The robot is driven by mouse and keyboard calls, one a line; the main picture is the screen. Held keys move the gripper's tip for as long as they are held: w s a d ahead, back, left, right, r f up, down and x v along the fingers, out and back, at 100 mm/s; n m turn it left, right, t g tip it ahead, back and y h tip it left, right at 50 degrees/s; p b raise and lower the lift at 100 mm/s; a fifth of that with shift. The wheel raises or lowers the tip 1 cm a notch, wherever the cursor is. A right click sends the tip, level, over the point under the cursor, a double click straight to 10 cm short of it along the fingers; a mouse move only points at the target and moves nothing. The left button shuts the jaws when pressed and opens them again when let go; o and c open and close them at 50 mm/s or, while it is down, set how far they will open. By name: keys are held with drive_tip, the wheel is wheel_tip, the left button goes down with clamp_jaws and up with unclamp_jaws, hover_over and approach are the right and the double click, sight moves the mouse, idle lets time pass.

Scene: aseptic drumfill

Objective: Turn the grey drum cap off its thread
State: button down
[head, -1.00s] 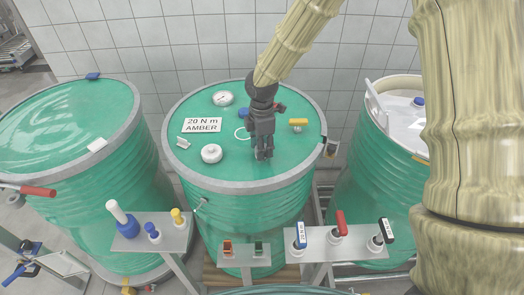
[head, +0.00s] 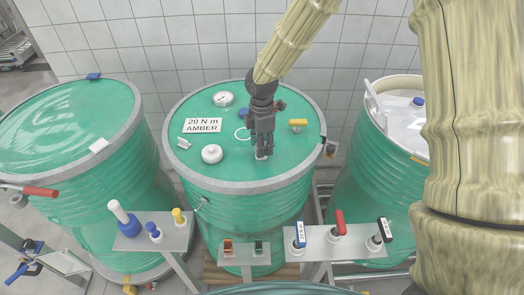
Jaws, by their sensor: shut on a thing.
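The green middle drum (head: 190,162) stands upright with a grey rim. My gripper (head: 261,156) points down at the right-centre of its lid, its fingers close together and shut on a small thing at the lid. That thing is mostly hidden by the fingers; only a light bit shows at the tips. It is where a grey cap could sit, but I cannot tell its colour or thread surely. A pale round cap (head: 212,153) sits apart on the lid at the left front.
Green drums stand left (head: 60,130) and right (head: 372,190). Tool shelves (head: 160,236) stand in front.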

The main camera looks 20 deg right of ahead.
drive_tip(key=shift+r+p, duration=1.5)
drive_tip(key=shift+r, duration=0.35)
